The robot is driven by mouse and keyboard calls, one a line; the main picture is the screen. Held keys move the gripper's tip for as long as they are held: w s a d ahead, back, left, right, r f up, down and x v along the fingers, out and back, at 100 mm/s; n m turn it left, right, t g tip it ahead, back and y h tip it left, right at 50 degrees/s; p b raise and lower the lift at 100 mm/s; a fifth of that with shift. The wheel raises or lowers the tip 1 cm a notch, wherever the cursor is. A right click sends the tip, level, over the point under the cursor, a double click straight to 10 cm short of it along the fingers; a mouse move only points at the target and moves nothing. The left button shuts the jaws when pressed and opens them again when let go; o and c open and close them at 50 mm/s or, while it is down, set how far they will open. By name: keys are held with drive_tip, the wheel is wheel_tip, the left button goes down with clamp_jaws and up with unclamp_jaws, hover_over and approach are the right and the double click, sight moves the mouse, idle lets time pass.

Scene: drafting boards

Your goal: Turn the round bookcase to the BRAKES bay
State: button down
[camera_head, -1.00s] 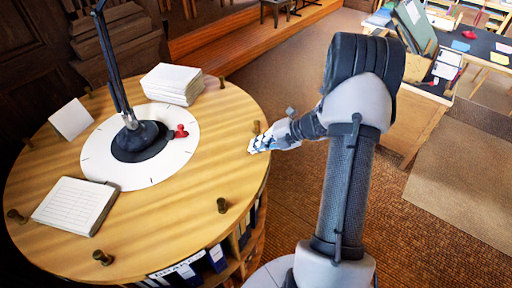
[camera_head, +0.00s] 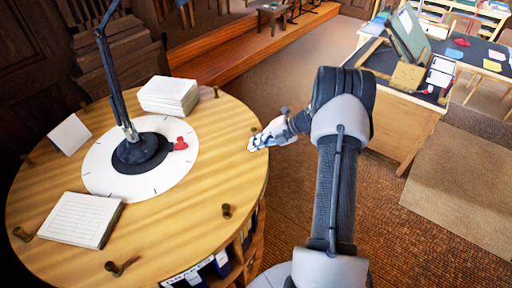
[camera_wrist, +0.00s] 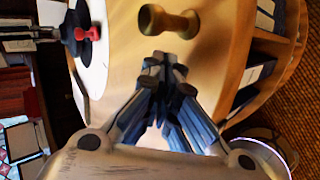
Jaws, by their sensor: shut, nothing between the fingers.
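The round bookcase has a light wooden top (camera_head: 215,150) with several short turned pegs around its rim. A white dial with tick marks (camera_head: 105,178) and a red pointer (camera_head: 181,143) lie around the black lamp base at its centre. A front label (camera_head: 190,279), partly cut off, appears to read BRAKES. My gripper (camera_head: 258,143) is at the right rim, shut and empty. In the wrist view my gripper (camera_wrist: 165,68) has its fingertips together just short of a brass-coloured peg (camera_wrist: 168,20); the peg is not between them. Contact cannot be told.
A stack of white cards (camera_head: 168,95), a folded card (camera_head: 69,135) and a ruled pad (camera_head: 82,219) lie on the top. The lamp arm (camera_head: 115,70) rises at centre. Drafting desks (camera_head: 400,130) stand at right. Carpet between is clear.

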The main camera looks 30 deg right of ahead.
drive_tip(key=shift+w+d, duration=0.25)
drive_tip(key=shift+w, duration=0.15)
